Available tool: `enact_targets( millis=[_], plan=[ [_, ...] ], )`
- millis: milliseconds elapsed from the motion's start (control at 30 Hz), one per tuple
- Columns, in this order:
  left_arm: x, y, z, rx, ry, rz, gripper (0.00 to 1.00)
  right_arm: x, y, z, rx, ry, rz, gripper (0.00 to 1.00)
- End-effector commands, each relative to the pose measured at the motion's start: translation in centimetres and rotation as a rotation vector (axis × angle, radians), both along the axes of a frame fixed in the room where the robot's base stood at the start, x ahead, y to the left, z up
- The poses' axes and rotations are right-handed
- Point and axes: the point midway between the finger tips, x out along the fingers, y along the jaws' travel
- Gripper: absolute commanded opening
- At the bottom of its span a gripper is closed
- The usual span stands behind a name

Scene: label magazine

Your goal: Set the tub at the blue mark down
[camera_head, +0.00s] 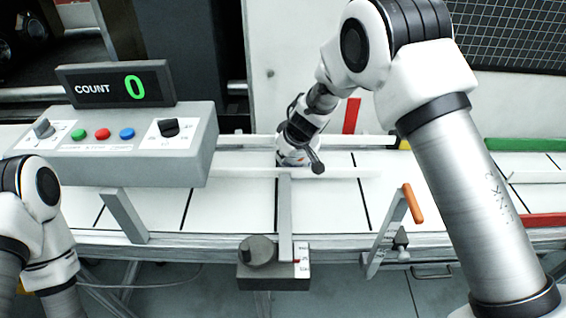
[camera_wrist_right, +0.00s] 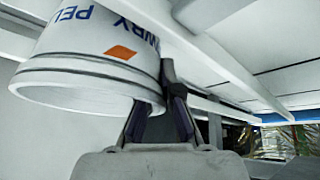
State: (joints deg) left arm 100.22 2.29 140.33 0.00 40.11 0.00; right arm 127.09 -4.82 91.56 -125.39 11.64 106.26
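The white tub (camera_head: 291,158) shows small in the head view, low over the white conveyor and partly covered by my right gripper (camera_head: 300,155). In the right wrist view the tub (camera_wrist_right: 90,62) is large at the upper left, with blue lettering and an orange diamond. The fingers of my right gripper (camera_wrist_right: 158,100) meet it at its right edge and appear shut on its wall; one fingertip is hidden behind the tub. I cannot tell whether the tub touches the belt.
A grey control box (camera_head: 130,160) with a COUNT display (camera_head: 117,84) reading 0 stands at the left. A white rail (camera_head: 240,173) runs along the conveyor (camera_head: 330,205). An orange-handled lever (camera_head: 413,203) stands at the front. Red (camera_head: 545,220) and green (camera_head: 525,145) strips lie right.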

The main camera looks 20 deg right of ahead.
Motion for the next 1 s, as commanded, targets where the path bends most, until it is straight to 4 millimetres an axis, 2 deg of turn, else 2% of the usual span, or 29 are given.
enact_targets(
  millis=[33,200,300,667,767,1000],
  plan=[
    [0.0,0.0,-0.4,0.0,0.0,0.0,0.0,0.0,0.0,-0.5,0.0,0.0,-0.001,0.0],
    [0.0,0.0,-0.1,0.0,0.0,0.0,0.0,0.0,0.0,-0.3,-0.001,0.0,-0.001,0.0],
    [0.0,0.0,-0.1,0.0,0.0,0.0,0.0,0.0,0.0,-0.2,-0.001,0.0,0.0,0.31],
    [0.0,0.0,0.1,0.0,0.0,0.0,0.0,-0.1,-0.1,0.3,-0.001,-0.002,-0.001,0.31],
    [0.0,0.0,0.6,0.0,0.0,0.0,0.0,-0.7,-0.3,1.6,-0.001,-0.002,-0.001,0.31],
    [0.0,0.0,3.0,0.0,0.0,0.0,0.0,-3.5,-1.2,7.2,0.0,-0.002,-0.002,0.31]
  ],
)
